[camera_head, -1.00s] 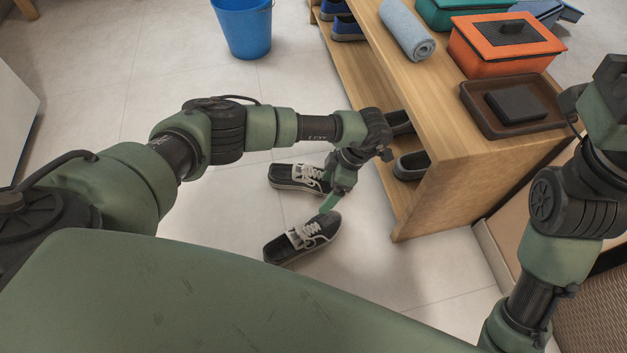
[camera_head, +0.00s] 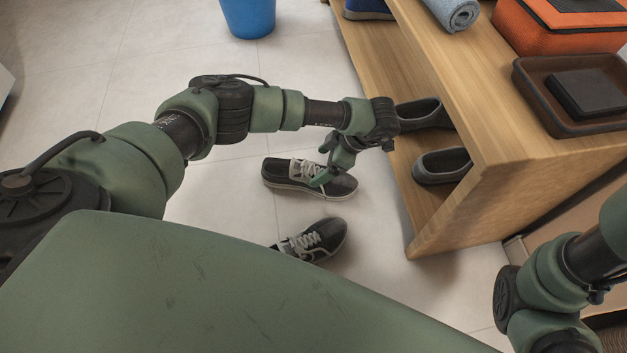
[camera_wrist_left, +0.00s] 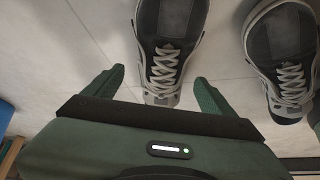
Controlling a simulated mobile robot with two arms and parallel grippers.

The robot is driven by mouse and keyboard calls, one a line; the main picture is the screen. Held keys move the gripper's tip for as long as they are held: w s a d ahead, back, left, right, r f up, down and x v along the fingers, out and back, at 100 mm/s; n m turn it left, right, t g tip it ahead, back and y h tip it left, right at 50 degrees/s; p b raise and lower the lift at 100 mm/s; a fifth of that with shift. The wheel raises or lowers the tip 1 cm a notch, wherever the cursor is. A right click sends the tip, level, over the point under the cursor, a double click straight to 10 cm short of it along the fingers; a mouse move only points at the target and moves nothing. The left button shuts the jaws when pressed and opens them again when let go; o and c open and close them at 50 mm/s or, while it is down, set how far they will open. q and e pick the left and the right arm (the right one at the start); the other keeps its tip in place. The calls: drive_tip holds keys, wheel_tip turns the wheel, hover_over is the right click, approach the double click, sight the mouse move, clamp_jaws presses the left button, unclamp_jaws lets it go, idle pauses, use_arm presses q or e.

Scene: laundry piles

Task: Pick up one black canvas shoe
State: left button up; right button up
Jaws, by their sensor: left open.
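Two black canvas shoes with white laces and pale soles lie on the floor. The farther shoe (camera_head: 297,172) is beside the wooden rack. The nearer shoe (camera_head: 320,240) is partly hidden behind my own green body. My left gripper (camera_head: 323,178) is over the farther shoe in the head view. In the left wrist view my left gripper (camera_wrist_left: 158,85) is open, with one shoe (camera_wrist_left: 167,50) between and beyond its two fingers. The other shoe (camera_wrist_left: 283,50) is to the right, outside the fingers. My right gripper is out of frame.
A wooden rack (camera_head: 470,205) stands right of the shoes, with grey slip-on shoes (camera_head: 442,166) on its lower shelf. A brown tray (camera_head: 530,92), an orange box (camera_head: 550,40) and a rolled towel (camera_head: 452,10) are on top. A blue bucket (camera_head: 248,15) stands behind. The floor at left is clear.

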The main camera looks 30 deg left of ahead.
sight(313, 169)
use_arm(q)
drive_tip(key=b+x, duration=0.4)
drive_tip(key=x, duration=0.2)
drive_tip(key=shift+s+a+r+b, duration=0.1)
drive_tip(key=shift+s+b, duration=0.1)
drive_tip(key=shift+b, duration=0.2)
drive_tip(key=shift+r, duration=0.1)
drive_tip(key=c, duration=1.8)
drive_tip(key=shift+r, duration=0.1)
